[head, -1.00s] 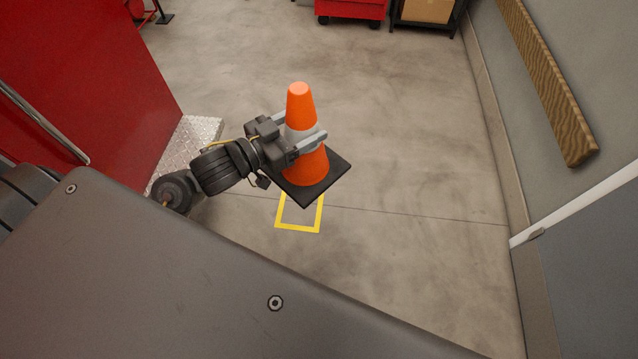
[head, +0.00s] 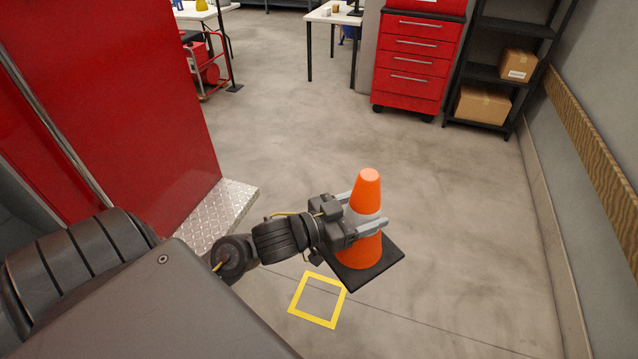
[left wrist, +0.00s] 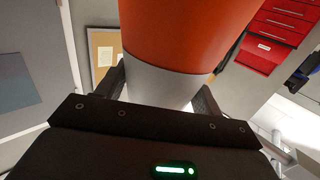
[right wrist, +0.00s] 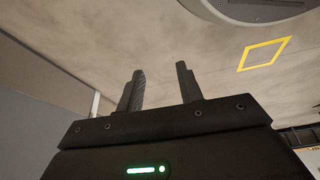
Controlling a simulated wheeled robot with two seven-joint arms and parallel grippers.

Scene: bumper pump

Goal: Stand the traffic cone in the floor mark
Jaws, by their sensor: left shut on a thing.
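An orange traffic cone (head: 367,190) with a white band and a black square base (head: 386,266) is upright in the head view. My left gripper (head: 367,225) is shut on its white band from the left. The cone fills the left wrist view (left wrist: 187,30) too. It appears held above the floor. The floor mark, a yellow square outline (head: 298,292), lies below and to the left of the cone's base in the head view. It also shows in the right wrist view (right wrist: 244,58). My right gripper (right wrist: 160,82) is open and empty, fingers apart; it is not in the head view.
A red wall (head: 130,110) and a metal tread-plate step (head: 228,205) stand on the left. A red tool cabinet (head: 415,65), a black shelf with boxes (head: 483,105) and a white table (head: 333,14) are at the back. The floor around the cone is clear.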

